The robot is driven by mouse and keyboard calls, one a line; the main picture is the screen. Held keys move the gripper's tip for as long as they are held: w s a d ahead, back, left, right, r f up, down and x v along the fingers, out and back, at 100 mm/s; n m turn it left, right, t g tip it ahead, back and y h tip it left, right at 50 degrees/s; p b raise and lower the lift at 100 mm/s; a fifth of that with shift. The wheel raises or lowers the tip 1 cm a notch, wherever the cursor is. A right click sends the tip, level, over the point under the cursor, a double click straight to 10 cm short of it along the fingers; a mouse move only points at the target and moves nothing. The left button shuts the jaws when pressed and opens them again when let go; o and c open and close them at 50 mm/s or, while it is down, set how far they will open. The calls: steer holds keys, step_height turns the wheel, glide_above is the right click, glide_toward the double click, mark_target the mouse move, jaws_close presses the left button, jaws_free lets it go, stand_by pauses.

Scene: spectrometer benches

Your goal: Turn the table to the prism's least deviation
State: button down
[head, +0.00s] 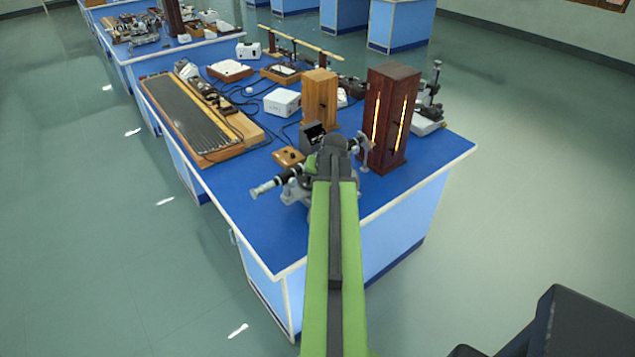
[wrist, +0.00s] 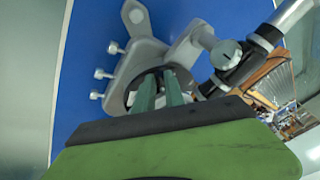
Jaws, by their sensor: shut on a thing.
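The spectrometer (head: 290,186) stands near the front edge of the blue bench, mostly hidden behind my green arm. Its tube with a black end (head: 266,187) points left. In the wrist view its grey body with several screws (wrist: 140,62) and a tube (wrist: 262,42) are close by. My gripper (wrist: 160,88) reaches over the dark round table (wrist: 131,97) at the middle of the instrument. Its two teal fingers are close together and shut on a part of the table. What lies between them is mostly hidden. I cannot make out the prism.
A dark red wooden lamp housing (head: 390,120) with glowing slits stands right of my arm. A lighter wooden box (head: 319,100), a small black box (head: 312,135) and a white box (head: 282,102) stand behind. A long wire board (head: 190,115) lies at left. The bench's front left corner is clear.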

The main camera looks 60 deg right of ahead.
steer(key=shift+s+d, duration=0.1)
steer(key=shift+s, duration=0.05)
steer(key=c, duration=1.4)
jaws_free()
steer(key=shift+s, duration=0.1)
steer(key=shift+c, duration=0.2)
steer(key=shift+d, duration=0.15)
steer(key=shift+r, duration=0.1)
